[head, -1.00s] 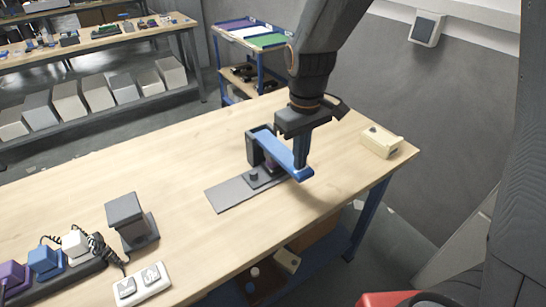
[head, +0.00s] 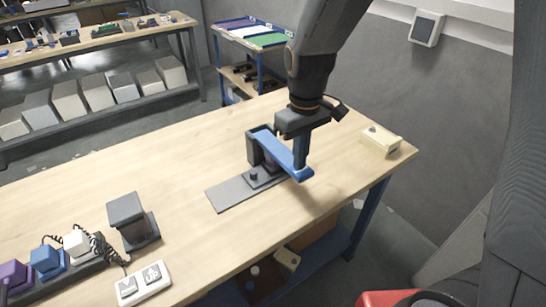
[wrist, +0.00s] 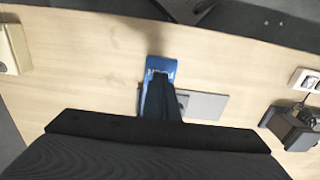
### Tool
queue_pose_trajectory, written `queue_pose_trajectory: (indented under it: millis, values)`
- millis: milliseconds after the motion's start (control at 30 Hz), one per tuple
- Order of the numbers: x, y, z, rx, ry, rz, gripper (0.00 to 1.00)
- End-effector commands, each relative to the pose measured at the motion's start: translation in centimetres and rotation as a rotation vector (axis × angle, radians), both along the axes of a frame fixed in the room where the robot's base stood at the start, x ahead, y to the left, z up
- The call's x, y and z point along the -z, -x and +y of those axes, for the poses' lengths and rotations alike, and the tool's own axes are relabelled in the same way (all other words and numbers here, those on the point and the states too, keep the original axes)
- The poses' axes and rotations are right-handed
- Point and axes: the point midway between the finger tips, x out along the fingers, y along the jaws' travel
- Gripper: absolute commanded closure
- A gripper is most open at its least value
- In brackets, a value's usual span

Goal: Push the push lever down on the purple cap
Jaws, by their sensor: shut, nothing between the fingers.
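The blue push lever (head: 280,151) is hinged on a dark upright stand (head: 254,147) and slopes down toward its front end. The purple cap (head: 269,166) is mostly hidden under the lever; only a small dark purple patch shows. A grey base plate (head: 229,194) lies under them on the table. My gripper (head: 301,163) is shut and empty, pointing down, with its fingertips at the lever's front end; I cannot tell whether they press on it. In the wrist view the dark fingers (wrist: 160,100) overlap the blue lever (wrist: 161,65).
A beige box (head: 380,141) sits near the table's right corner. A dark block stand (head: 130,219), a white socket plate (head: 144,284) and a strip of coloured plugs (head: 46,259) are at the left front. The wooden tabletop (head: 185,165) around the base plate is clear.

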Motion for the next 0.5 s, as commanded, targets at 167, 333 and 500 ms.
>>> queue_pose_trajectory:
  millis: [167, 333, 500]
  values:
    - [-1.2, 0.0, 0.0, 0.000, -0.001, -0.001, 1.00]
    - [-2.3, 0.1, 0.0, 0.000, 0.000, 0.000, 1.00]
    - [-3.4, 0.1, 0.0, 0.000, 0.001, 0.001, 1.00]
